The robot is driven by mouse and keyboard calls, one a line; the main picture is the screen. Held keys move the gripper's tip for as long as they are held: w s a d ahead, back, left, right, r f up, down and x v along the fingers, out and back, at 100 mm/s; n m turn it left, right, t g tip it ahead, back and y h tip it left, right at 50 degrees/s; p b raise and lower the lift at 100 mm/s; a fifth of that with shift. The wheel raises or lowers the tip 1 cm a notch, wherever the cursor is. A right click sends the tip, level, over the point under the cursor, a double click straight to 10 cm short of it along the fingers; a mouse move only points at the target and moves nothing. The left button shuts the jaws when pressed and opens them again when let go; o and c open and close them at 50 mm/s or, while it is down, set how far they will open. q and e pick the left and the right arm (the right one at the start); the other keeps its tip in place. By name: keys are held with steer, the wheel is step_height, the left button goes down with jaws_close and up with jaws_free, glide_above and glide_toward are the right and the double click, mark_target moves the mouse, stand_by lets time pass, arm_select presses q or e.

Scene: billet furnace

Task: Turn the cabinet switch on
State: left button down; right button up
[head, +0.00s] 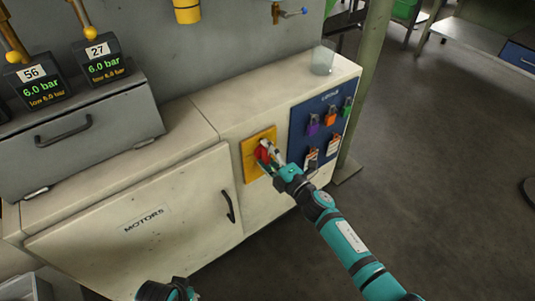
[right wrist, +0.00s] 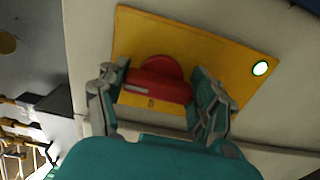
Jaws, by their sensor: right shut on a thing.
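The cabinet switch is a red handle (head: 262,155) on a yellow plate (head: 248,165) on the cabinet front. In the right wrist view the red handle (right wrist: 157,88) lies across the yellow plate (right wrist: 215,58), its bar roughly level in that picture. My right gripper (head: 267,152) reaches it from the lower right and is shut on the handle, with one finger at each end of the bar in the right wrist view (right wrist: 155,95). A round light (right wrist: 261,68) on the plate looks bright white-green. My left gripper's fingers do not show.
A blue board (head: 318,118) with coloured padlocks and tags is just right of the switch. A clear cup (head: 323,58) stands on the cabinet top. The door marked MOTORS (head: 145,222) has a black handle (head: 228,207). Open floor lies to the right.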

steer(key=o, duration=1.2)
steer(key=shift+c, duration=0.2)
steer(key=v, duration=1.2)
steer(key=shift+d+f, duration=0.1)
